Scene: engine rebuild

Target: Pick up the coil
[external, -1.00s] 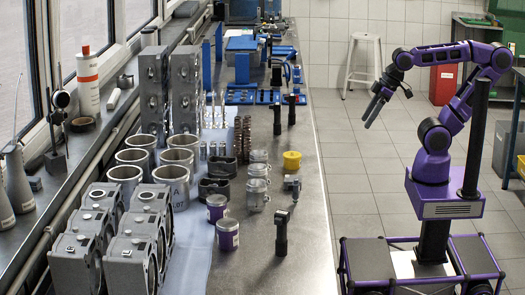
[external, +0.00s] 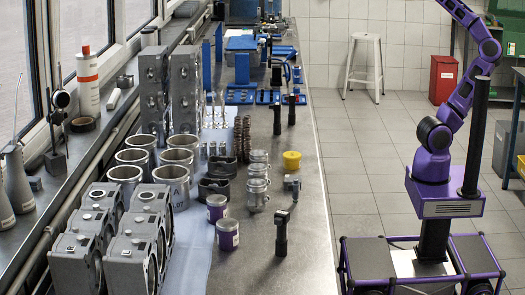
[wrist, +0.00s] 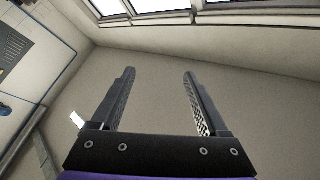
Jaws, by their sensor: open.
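Copper-brown coils (external: 242,138) stand upright in the middle of the workbench in the external view, beside the shiny metal parts. I cannot tell from the pictures which one is the coil of the task. My gripper (wrist: 158,95) shows in the wrist view, with its two dark fingers wide apart and nothing between them. It faces a bare wall and windows, away from the bench. In the external view my arm is raised to the right of the bench and its end is above the picture, so the gripper is hidden there.
The long metal workbench (external: 305,235) carries grey engine blocks (external: 135,240), cylinder sleeves (external: 172,178), purple-labelled cans (external: 227,235), a yellow cup (external: 292,160) and blue fixtures (external: 245,95). A white stool (external: 363,65) stands behind. The floor between bench and my base is clear.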

